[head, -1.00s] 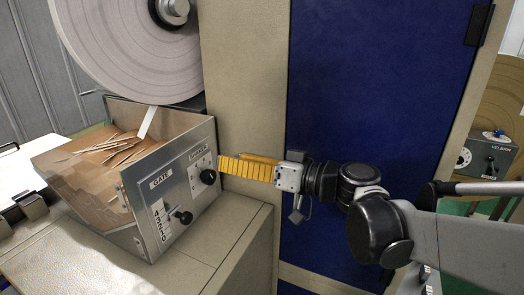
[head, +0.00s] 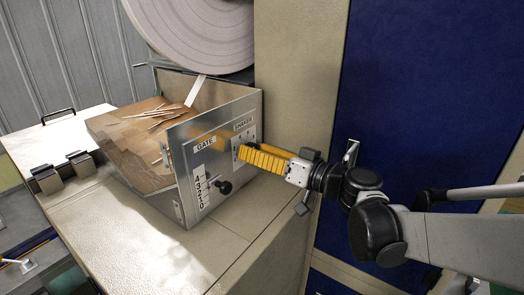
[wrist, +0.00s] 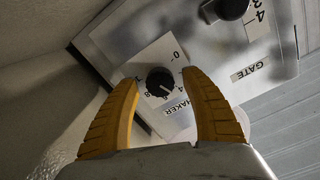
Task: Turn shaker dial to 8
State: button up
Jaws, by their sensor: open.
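The shaker dial (wrist: 160,82) is a round black knob with a white pointer mark on a white numbered plate (wrist: 170,50), seen in the wrist view. My gripper (wrist: 162,100) has yellow ribbed fingers, open, one on each side of the dial in that view; I see no clear contact. I cannot read for certain which number the pointer is at. In the head view my gripper (head: 243,150) reaches the shaker end of the metal panel (head: 212,160), and its fingers hide the dial.
The gate knob (head: 225,187) sticks out of the same panel, close to the shaker dial, beside a number scale (head: 198,190). A bin of wooden sticks (head: 140,140) lies behind the panel. A paper roll (head: 195,30) hangs above. A blue door (head: 430,100) stands at right.

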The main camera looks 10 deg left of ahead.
jog(key=shift+a, duration=0.25)
jog(key=shift+c, duration=0.4)
jog(key=c, duration=1.1)
